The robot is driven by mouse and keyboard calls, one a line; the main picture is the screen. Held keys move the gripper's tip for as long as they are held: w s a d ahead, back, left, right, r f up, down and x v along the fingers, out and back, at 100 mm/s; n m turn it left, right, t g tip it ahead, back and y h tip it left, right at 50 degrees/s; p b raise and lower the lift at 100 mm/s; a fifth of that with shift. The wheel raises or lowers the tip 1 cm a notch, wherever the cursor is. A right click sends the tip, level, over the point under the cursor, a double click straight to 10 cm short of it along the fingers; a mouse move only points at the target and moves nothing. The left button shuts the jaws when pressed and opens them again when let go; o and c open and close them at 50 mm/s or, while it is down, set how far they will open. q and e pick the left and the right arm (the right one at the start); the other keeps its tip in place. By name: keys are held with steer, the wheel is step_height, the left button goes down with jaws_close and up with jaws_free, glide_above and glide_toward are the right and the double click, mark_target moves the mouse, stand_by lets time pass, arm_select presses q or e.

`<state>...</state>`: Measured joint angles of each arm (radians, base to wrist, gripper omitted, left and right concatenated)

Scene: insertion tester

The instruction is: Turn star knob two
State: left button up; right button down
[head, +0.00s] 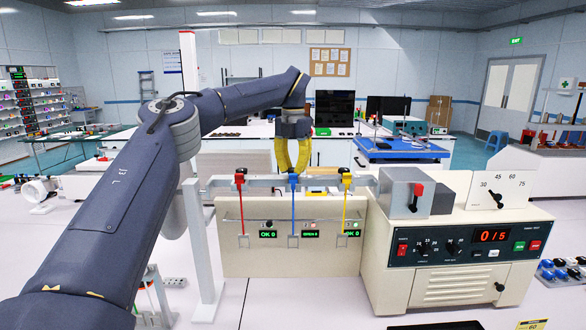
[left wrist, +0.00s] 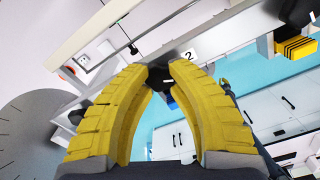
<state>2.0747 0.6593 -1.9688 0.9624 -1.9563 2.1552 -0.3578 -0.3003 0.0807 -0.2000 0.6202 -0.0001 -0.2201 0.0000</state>
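My left gripper (head: 293,170) has two yellow fingers and points down at the rail behind the beige panel, over the blue clamp (head: 294,180). In the left wrist view the left gripper's fingertips (left wrist: 158,68) stand a little apart with a dark knob (left wrist: 158,78) between them. A white label with the number 2 (left wrist: 190,56) is beside the right fingertip. The knob is partly hidden by the fingers; I cannot tell whether both fingers press on it. My right gripper is in neither view.
A red clamp (head: 240,178) and a yellow clamp (head: 346,178) flank the blue one on the grey rail (head: 218,183). A beige tester box (head: 455,240) with a display reading 0/5 stands at the right. Small green displays sit on the panel (head: 250,262).

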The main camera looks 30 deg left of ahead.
mark_target(293, 168)
arm_select(q)
steer(key=o, duration=0.7)
steer(key=shift+r, duration=0.1)
step_height(293, 168, up, 12)
steer(key=shift+f, duration=0.1)
stand_by(0.3)
